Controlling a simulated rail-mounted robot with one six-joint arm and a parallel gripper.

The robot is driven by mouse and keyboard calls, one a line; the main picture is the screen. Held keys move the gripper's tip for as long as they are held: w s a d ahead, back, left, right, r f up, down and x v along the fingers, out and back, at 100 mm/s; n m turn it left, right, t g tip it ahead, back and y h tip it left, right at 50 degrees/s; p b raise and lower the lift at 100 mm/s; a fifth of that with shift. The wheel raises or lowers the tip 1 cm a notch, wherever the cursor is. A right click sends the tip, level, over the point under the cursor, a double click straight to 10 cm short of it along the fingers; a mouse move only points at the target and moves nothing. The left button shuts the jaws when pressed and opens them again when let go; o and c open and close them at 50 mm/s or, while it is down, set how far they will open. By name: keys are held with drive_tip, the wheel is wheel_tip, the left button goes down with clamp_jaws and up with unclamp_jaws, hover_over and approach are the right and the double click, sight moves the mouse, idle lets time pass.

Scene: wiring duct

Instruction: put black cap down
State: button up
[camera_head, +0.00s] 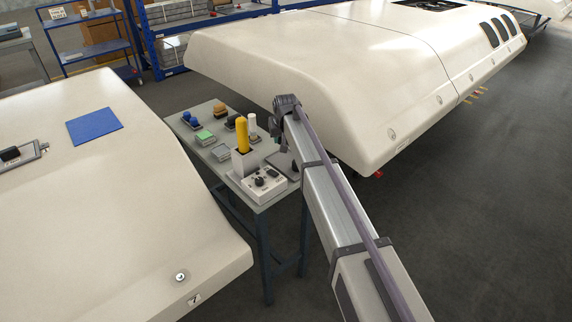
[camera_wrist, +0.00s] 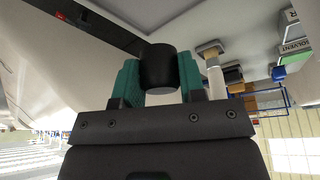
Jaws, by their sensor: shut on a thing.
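In the wrist view the black cap (camera_wrist: 158,67), a short dark cylinder, sits between the two teal fingers of my gripper (camera_wrist: 158,78). The fingers press on it from both sides. In the head view my arm reaches over the right side of the small work table (camera_head: 221,172). The cap and fingertips cannot be made out clearly there, as my arm's end covers that area.
Large cream panels stand on both sides. Little table space is free.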

sight(282, 157)
wheel_tip(282, 157, down, 8)
drive_tip(key=b, duration=0.6)
drive_tip(key=shift+r+p, duration=0.3)
drive_tip(key=shift+p, duration=0.05)
drive_tip(key=shift+c, duration=0.3)
drive_tip(key=shift+f, duration=0.2)
drive_tip(key=o, duration=0.9)
drive_tip(key=p+v, duration=1.1)
drive_tip(key=v, duration=0.1)
drive_tip(key=shift+r, duration=0.25)
